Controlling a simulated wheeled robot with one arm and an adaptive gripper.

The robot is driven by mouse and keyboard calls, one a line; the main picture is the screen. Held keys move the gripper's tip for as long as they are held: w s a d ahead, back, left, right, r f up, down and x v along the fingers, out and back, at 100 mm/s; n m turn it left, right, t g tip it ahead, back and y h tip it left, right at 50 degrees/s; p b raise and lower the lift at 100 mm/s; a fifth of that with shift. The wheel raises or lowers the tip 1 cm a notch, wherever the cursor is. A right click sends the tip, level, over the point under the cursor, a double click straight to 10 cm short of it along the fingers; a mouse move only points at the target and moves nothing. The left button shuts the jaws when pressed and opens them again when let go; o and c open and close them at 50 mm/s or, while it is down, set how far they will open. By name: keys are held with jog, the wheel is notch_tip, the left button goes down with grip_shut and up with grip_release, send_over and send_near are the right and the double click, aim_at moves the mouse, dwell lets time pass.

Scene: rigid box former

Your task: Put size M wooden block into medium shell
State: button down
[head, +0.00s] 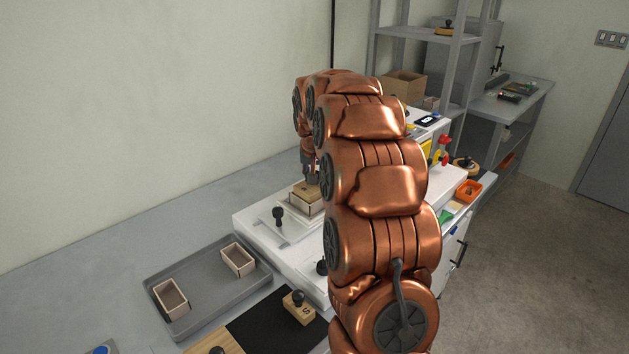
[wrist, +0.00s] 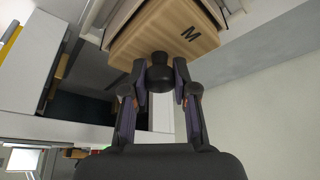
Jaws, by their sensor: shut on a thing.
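The size M wooden block (wrist: 168,32) has an M on its top face and a round black knob (wrist: 160,73). My gripper (wrist: 161,82) is shut on that knob in the wrist view. In the head view my gripper (head: 311,178) is partly hidden by my arm, above a pale box shell (head: 308,207) on the white machine. The block is right at the top of this shell; I cannot tell how far inside it sits. Pale shell edges show past the block in the wrist view (wrist: 96,14).
A grey tray (head: 207,297) at left holds two open shells (head: 171,299) (head: 238,259). A black knob (head: 279,213) rises from the white machine (head: 262,238). An orange bin (head: 468,191) is at right.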

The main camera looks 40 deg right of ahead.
jog(key=shift+f, duration=1.25)
jog(key=shift+f, duration=0.1)
jog(key=c, duration=0.9)
grip_release()
jog(key=b+v, duration=0.2)
jog(key=v, duration=1)
jog(key=s+a+f+n+g+y, duration=0.1)
jog(key=s+a+f+n+g, duration=0.2)
jog(key=s+a, duration=0.85)
jog(key=s+a+f+n+y, duration=0.15)
jog(key=s+a+f, duration=0.25)
jog(key=s+a, duration=0.8)
jog(key=s+a+f+n+g, duration=0.1)
jog(key=s+f, duration=0.1)
jog(key=s, duration=0.5)
jog(key=s+a+f+n+g, duration=0.1)
jog(key=s+a+f+n, duration=0.1)
jog(key=s, duration=0.6)
jog(key=shift+a+f, duration=0.15)
jog(key=shift+f, duration=0.45)
